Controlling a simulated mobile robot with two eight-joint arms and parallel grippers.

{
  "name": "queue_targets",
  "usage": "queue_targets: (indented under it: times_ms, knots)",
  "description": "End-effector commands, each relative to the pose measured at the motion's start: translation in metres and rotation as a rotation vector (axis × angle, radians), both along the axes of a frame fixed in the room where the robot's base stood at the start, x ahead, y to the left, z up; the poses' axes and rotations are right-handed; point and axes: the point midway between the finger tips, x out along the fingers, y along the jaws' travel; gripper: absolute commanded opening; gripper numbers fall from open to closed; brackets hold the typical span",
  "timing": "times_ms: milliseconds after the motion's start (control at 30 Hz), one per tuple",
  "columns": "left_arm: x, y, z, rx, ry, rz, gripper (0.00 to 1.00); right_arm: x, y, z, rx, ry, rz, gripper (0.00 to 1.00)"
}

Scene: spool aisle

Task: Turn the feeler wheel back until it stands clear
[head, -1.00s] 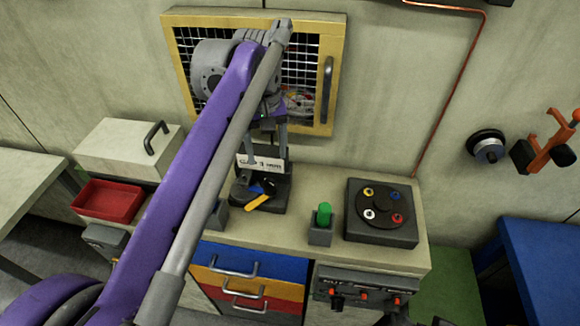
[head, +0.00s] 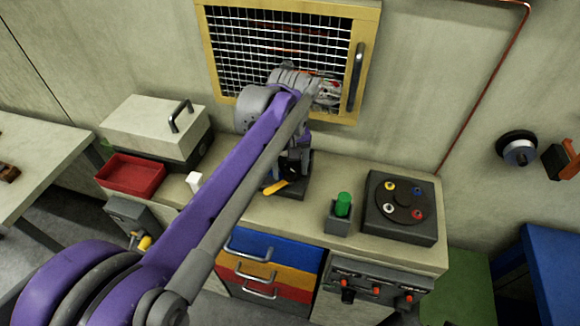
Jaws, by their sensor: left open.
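A small dark device with a yellow lever (head: 275,187) stands on the bench under the mesh window. A dark round part shows beside the lever; I cannot tell for sure that it is the feeler wheel. My left gripper (head: 293,163) is right over this device, pointing down, open. My purple and grey arm covers much of it, so I cannot tell whether the fingers touch the device. My right gripper is not in view.
A red tray (head: 132,176) and a pale box with a handle (head: 155,122) are at left. A green peg in a grey holder (head: 341,210) and a dark box with a coloured dial (head: 398,208) stand at right. A dark wall knob (head: 517,149) is farther right.

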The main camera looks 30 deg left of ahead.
Motion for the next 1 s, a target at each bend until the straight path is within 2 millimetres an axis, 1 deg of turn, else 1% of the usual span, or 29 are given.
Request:
queue_targets:
  times_ms: [100, 167, 200, 267, 300, 367, 500, 1000]
  knots:
    - [0.0001, -0.0001, 0.0003, 0.000, 0.000, 0.000, 0.72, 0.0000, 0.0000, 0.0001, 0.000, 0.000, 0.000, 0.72]
    - [0.0001, -0.0001, 0.0003, 0.000, 0.000, 0.000, 0.61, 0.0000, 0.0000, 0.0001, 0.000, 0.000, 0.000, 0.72]
    - [0.0001, -0.0001, 0.0003, 0.000, 0.000, 0.000, 0.54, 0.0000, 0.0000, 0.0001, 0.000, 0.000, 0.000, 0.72]
    - [0.0000, 0.0000, 0.0004, 0.000, 0.000, 0.000, 0.43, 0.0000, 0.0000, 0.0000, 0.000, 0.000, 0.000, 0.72]
    - [0.0001, -0.0001, 0.0004, 0.000, 0.000, 0.000, 0.36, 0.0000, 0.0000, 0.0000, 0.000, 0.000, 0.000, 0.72]
    - [0.0000, 0.0000, 0.0004, 0.000, 0.000, 0.000, 0.25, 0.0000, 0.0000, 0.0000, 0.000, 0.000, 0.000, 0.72]
    - [0.0000, 0.0000, 0.0005, 0.000, 0.000, 0.000, 0.00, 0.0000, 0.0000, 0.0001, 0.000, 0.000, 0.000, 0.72]
    - [0.0000, 0.0000, 0.0007, 0.000, 0.000, 0.000, 0.00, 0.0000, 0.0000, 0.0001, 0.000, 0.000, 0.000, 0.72]
